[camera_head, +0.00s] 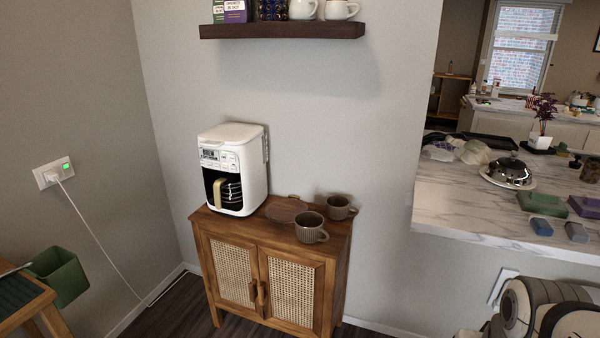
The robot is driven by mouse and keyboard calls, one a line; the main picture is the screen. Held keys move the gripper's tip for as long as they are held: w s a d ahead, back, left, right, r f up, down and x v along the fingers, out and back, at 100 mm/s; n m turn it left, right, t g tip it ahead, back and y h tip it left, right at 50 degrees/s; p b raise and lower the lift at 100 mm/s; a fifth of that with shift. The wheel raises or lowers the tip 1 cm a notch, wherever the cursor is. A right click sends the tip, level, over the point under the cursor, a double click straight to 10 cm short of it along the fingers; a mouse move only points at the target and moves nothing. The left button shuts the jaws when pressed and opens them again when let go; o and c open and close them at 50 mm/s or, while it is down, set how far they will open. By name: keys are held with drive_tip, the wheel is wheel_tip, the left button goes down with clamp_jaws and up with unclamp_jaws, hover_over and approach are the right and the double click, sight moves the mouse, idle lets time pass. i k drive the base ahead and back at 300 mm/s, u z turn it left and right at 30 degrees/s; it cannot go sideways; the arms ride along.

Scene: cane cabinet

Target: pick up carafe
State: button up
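The carafe (232,192) sits inside the black lower bay of a white coffee maker (239,145). It looks dark, with light horizontal lines across its front, and a beige upright handle faces out on its left side. The coffee maker's housing hides the carafe's top and back. The coffee maker stands at the left end of a wooden cabinet (310,258) with cane doors. Part of my arm shows at the bottom right, well apart from the carafe. My gripper is not in view.
Two brown mugs (311,228) (338,208) and a round brown item (285,209) stand right of the coffee maker. A dark shelf (282,31) hangs above. A marble counter (460,210) with several objects is at right. A green bin (62,277) is at lower left.

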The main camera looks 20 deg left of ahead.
sight(228, 190)
drive_tip(key=u, duration=0.55)
drive_tip(key=i, duration=1.2)
drive_tip(key=u, duration=1.7)
drive_tip(key=i, duration=1.25)
drive_tip(key=u, duration=0.5)
